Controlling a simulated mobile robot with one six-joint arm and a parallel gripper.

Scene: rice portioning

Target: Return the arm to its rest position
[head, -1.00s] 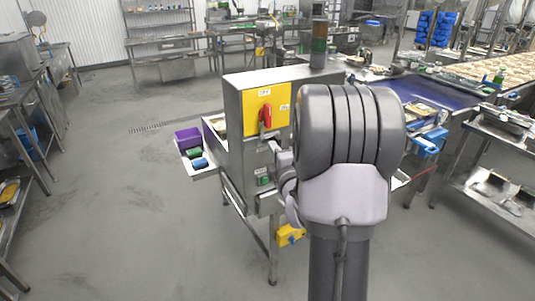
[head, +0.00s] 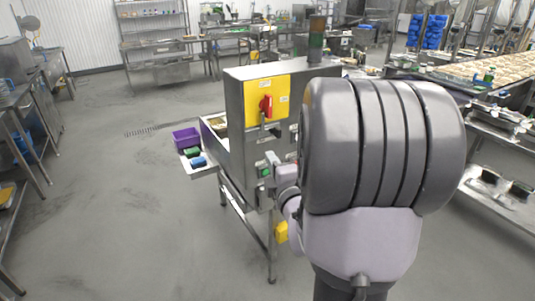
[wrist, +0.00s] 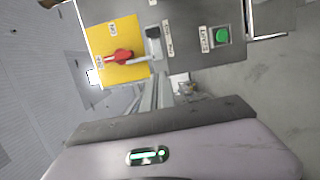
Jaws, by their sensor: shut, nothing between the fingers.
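My arm stands large in the right half of the head view, with its dark ribbed joint closest. The small end of my arm shows left of that joint, by the machine's front panel. My gripper (head: 269,161) looks small there and shut, with nothing seen in it; its fingertips are hard to make out. Whether it touches the panel I cannot tell. In the wrist view a pale part of my own arm with a lit green indicator fills the bottom.
The steel machine (head: 248,135) stands close, with a red switch (head: 266,106) on a yellow plate; the switch also shows in the wrist view (wrist: 120,57), near a green button (wrist: 223,35). A purple bin (head: 186,138) is left of it. Floor at left is clear.

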